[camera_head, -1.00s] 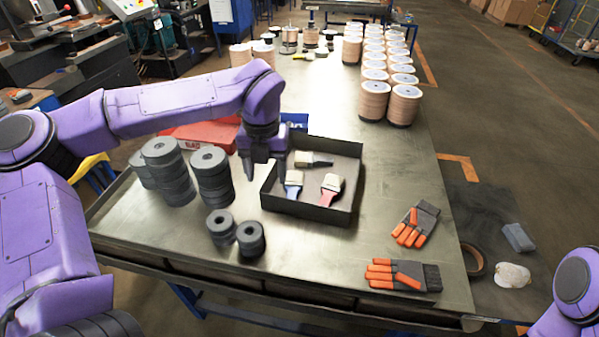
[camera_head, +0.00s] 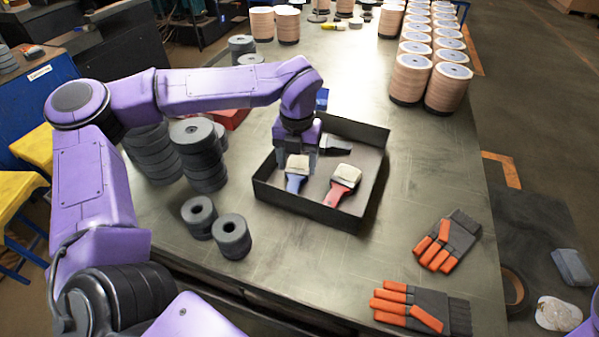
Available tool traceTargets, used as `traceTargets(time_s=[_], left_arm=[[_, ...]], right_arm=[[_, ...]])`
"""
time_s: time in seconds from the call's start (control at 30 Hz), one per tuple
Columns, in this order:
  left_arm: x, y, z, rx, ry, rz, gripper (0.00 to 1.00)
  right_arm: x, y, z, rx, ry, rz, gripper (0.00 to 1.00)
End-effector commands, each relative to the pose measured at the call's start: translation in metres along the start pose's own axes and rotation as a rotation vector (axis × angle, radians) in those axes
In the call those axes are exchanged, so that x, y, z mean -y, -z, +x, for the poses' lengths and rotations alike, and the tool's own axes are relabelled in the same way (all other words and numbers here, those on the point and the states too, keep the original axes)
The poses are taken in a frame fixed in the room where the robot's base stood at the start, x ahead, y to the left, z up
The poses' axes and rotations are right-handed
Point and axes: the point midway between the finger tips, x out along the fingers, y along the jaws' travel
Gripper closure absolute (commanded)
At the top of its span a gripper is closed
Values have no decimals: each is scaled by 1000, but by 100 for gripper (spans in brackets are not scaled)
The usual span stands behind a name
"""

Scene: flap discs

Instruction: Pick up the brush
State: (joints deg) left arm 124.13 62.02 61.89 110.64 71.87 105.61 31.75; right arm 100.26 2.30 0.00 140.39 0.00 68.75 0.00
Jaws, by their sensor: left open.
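Brushes lie in a dark open tray (camera_head: 318,212) on the metal table. A blue-handled brush (camera_head: 296,173) with pale bristles is at the left, under my left gripper. A red-handled brush (camera_head: 342,184) with pale bristles lies to its right. A dark brush (camera_head: 334,145) lies behind them, partly hidden by the gripper. My left gripper (camera_head: 298,160) is open, pointing down over the tray at the blue-handled brush. Whether its fingers touch this brush cannot be told.
Stacks of grey discs (camera_head: 200,155) stand left of the tray, with two small stacks (camera_head: 231,236) in front. Orange and grey gloves (camera_head: 425,308) lie at the front right. Wooden spools (camera_head: 410,78) stand behind at right. The table right of the tray is clear.

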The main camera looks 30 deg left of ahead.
Motion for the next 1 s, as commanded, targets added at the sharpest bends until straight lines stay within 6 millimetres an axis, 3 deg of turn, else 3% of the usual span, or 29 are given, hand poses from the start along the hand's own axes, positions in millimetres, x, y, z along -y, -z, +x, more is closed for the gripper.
traceTargets(time_s=[0.4, 0.67, 0.83, 0.87, 1.0], left_arm=[[-6, 4, 60, -4, 0, 4, 36], [-6, 3, 65, 0, 2, 5, 36], [-5, 3, 65, 0, 2, 5, 92], [-5, 3, 65, 0, 2, 5, 97], [-5, 3, 64, 0, 2, 5, 97]], right_arm=[[-1, 6, -14, 0, 0, 0, 57], [-1, 6, -14, 0, 0, 0, 57], [-1, 6, -14, 0, 0, 0, 57], [-1, 6, -14, 0, 0, 0, 57], [-1, 6, -14, 0, 0, 0, 57]])
